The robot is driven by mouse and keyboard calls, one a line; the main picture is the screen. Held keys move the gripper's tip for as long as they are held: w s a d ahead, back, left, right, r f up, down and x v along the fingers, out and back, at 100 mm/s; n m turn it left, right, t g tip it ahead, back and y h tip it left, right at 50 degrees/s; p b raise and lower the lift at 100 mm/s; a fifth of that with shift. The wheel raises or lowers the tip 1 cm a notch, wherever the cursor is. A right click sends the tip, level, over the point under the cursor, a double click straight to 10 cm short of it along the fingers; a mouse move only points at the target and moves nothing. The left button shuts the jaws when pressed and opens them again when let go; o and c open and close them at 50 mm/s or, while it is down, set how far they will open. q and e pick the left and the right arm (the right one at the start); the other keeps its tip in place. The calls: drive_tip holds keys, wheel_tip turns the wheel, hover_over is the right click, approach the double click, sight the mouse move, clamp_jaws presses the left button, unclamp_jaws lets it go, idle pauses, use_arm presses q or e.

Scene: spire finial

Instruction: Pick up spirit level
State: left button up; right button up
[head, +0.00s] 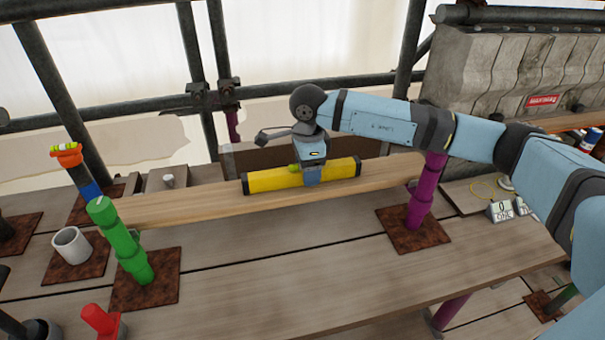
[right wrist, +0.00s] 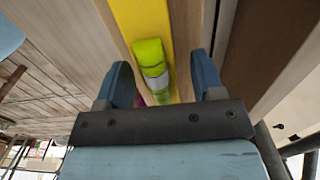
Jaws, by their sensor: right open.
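The spirit level (head: 277,181) is a yellow bar with black end caps and a green vial part near its middle. It lies along a light wooden plank in the middle of the head view. My right gripper (head: 311,178) is right at the level, over its middle. In the right wrist view the yellow level (right wrist: 142,20) and its green vial part (right wrist: 151,58) show between the two blue fingers of my right gripper (right wrist: 166,82). The fingers are open, with gaps showing on both sides. My left gripper is not in view.
The plank (head: 200,204) runs from near a green post (head: 122,240) to a purple post (head: 428,190), both on rusty plates. A white cup (head: 71,245) stands at left, a red post (head: 99,320) at front left. Grey stonework (head: 515,75) stands at back right.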

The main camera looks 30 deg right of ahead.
drive_tip(key=shift+f, duration=0.7)
drive_tip(key=shift+c, duration=0.4)
clamp_jaws()
drive_tip(key=shift+r, duration=0.1)
